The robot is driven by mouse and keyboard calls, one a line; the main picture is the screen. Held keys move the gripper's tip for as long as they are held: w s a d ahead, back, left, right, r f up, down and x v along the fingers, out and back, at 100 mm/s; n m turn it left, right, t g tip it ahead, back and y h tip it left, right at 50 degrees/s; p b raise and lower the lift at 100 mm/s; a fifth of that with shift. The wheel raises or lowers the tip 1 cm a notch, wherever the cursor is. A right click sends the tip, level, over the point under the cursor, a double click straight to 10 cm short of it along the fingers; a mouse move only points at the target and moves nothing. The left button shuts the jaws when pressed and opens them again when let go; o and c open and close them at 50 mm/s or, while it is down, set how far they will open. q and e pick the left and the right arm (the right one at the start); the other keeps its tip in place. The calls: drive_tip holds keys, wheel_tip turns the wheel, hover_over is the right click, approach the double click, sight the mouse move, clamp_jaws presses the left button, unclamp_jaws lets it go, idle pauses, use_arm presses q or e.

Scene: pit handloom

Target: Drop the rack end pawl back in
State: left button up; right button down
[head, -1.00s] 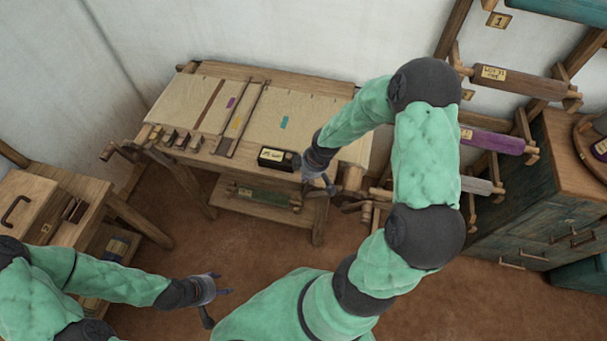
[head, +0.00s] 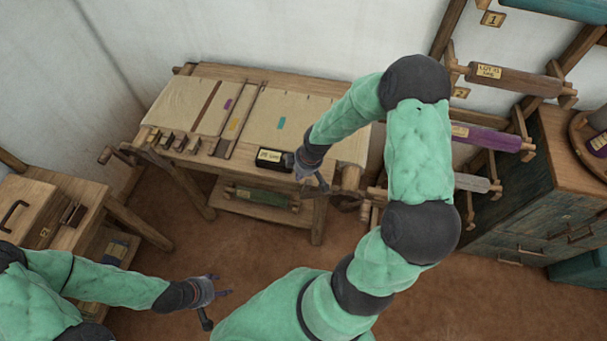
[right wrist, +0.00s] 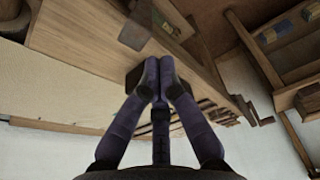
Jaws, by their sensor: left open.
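The loom bench (head: 225,75) stands against the wall with cream cloth (head: 295,110) on top. I cannot make out the rack end pawl in either view; it is too small or hidden. My right gripper (head: 320,184) is beside the bench's front edge, right of a black labelled box (head: 270,160). In the right wrist view its fingertips (right wrist: 160,75) meet, with nothing clearly visible between them, and a dark block (right wrist: 133,78) shows just behind them. My left gripper (head: 220,288) is open and empty over the floor, well away from the bench.
Several small dark blocks (head: 180,142) line the bench's front left. A handle (head: 112,155) sticks out at its left end. Labelled rollers (head: 510,80) and a green cabinet (head: 540,200) are at right. The floor (head: 225,245) before the bench is clear.

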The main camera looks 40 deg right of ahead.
use_arm(q)
drive_tip(key=p+v, duration=0.2)
drive_tip(key=shift+w+r+p, duration=0.25)
drive_tip(key=shift+r+p, duration=0.05)
drive_tip(key=shift+r, duration=0.05)
use_arm(e)
drive_tip(key=s+d+r, duration=0.3)
drive_tip(key=r, duration=0.5)
drive_tip(key=shift+s+d+r, duration=0.25)
use_arm(q)
wheel_tip(320, 180, down, 10)
drive_tip(key=b, duration=1)
use_arm(e)
drive_tip(key=s+a+f+m+g+y, duration=0.1)
drive_tip(key=s+a+f+m, duration=0.3)
drive_tip(key=a+f, duration=0.8)
drive_tip(key=s+a+f+m+g+y, duration=0.1)
drive_tip(key=s+a+f+m, duration=0.3)
drive_tip(key=a+f, duration=0.9)
drive_tip(key=shift+f+y, duration=0.3)
drive_tip(key=shift+f, duration=1.1)
drive_tip(key=shift+a, duration=0.1)
